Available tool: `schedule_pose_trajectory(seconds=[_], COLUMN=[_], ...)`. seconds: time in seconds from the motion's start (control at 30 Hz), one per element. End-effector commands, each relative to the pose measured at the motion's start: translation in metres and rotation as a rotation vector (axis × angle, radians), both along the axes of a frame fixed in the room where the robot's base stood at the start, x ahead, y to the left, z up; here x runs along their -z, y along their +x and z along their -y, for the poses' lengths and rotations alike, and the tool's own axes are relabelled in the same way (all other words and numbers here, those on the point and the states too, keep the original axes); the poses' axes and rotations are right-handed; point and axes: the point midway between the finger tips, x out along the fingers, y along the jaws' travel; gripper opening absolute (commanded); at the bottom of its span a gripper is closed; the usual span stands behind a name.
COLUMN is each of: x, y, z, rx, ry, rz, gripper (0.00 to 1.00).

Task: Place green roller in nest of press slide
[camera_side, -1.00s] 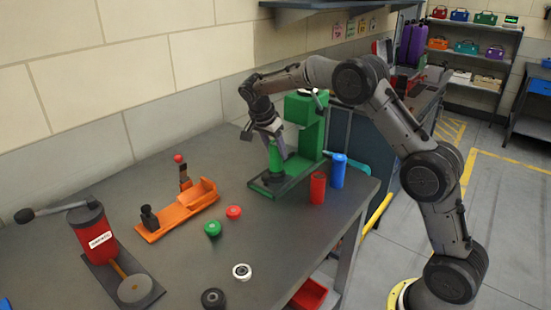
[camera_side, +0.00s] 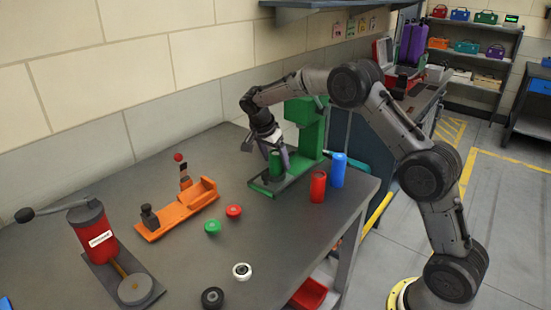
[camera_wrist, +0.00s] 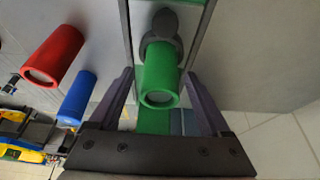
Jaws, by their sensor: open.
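The green roller (camera_side: 276,163) stands upright on the slide (camera_side: 265,188) of the green press (camera_side: 307,125). In the wrist view the green roller (camera_wrist: 162,75) shows its open top end, and its far end meets a round grey seat (camera_wrist: 162,24), which looks like the nest. How deep it sits there is hidden. My gripper (camera_side: 276,155) is over the roller, with its fingers apart on either side of it. In the wrist view there are gaps between the roller and both fingers of my gripper (camera_wrist: 160,100).
A red roller (camera_side: 318,187) and a blue roller (camera_side: 338,170) stand right of the slide. An orange fixture (camera_side: 180,213), red and green knobs, and a red hand press (camera_side: 95,235) are to the left.

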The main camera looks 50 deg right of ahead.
Motion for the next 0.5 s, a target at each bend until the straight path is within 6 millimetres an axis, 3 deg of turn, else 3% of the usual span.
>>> schedule_pose_trajectory(seconds=[0.23,0.5], x=[-0.013,-0.062], y=[0.001,0.001], z=[-0.004,-0.024], rx=[0.000,-0.002], ry=[-0.001,0.000], rz=[0.003,0.005], gripper=[0.82,0.82])
